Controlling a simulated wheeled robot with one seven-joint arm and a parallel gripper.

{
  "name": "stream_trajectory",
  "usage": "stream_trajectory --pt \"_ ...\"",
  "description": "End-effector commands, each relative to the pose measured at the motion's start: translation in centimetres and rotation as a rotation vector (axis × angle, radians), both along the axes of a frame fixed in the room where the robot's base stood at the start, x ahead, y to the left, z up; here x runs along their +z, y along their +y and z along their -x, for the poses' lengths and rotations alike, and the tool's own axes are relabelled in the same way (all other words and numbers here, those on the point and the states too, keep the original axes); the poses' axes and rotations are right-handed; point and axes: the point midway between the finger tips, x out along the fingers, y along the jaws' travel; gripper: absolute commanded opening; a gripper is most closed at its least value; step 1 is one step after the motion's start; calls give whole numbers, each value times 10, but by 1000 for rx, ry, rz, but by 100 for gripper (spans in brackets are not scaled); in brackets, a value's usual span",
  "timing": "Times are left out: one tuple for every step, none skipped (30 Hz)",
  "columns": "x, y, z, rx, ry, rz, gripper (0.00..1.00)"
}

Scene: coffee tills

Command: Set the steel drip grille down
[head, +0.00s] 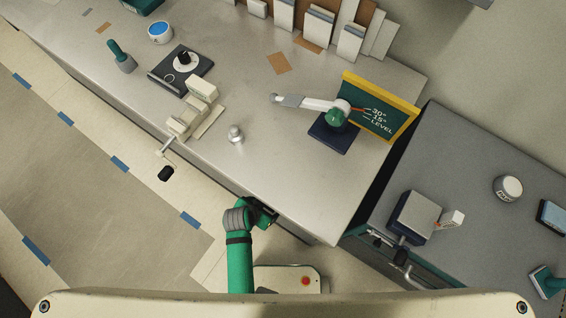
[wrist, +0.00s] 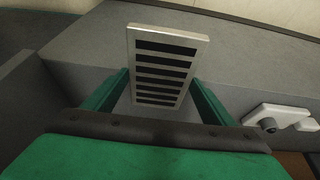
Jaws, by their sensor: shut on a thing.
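The steel drip grille (wrist: 177,33) is a pale rectangular plate with a column of dark slots. In the wrist view it stands between the two green fingers of my gripper (wrist: 160,84), which is shut on it. Its far end sticks out beyond the fingertips. A grey surface lies behind it; I cannot tell whether the grille touches it. In the head view my gripper (head: 262,210) is at the front edge of the steel counter (head: 285,180). The grille cannot be made out there.
A beige clamp device (head: 192,112), a small metal knob-shaped piece (head: 236,134) and a lever stand with a green angle board (head: 380,110) are on the counter. A darker table (head: 455,150) stands at right, bearing a grey block (head: 415,216). The counter's front right is clear.

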Motion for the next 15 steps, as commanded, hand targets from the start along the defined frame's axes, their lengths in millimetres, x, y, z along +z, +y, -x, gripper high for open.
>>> stream_trajectory --pt "1 -7 -12 -1 -4 1 37" --pt "1 -11 -17 -3 -3 1 37" --pt "1 -16 -24 -2 -2 2 37" --pt "1 -20 -29 -3 -3 1 37" --pt "1 -24 -35 -5 -4 1 37" --pt "1 -29 -42 -5 -4 1 37" --pt "1 -33 -48 -5 -4 1 37" --pt "1 -36 -52 -4 -3 0 37" --pt "1 -39 -58 -3 -2 1 37" --pt "1 -42 -62 -3 -3 1 37" --pt "1 -44 -65 -3 -2 1 37" --pt "1 -46 -69 -2 -1 0 37" --pt "1 -48 -71 -1 -1 0 37" --pt "1 -49 -73 -1 -1 0 37" --pt "0 -50 -75 0 0 0 37"
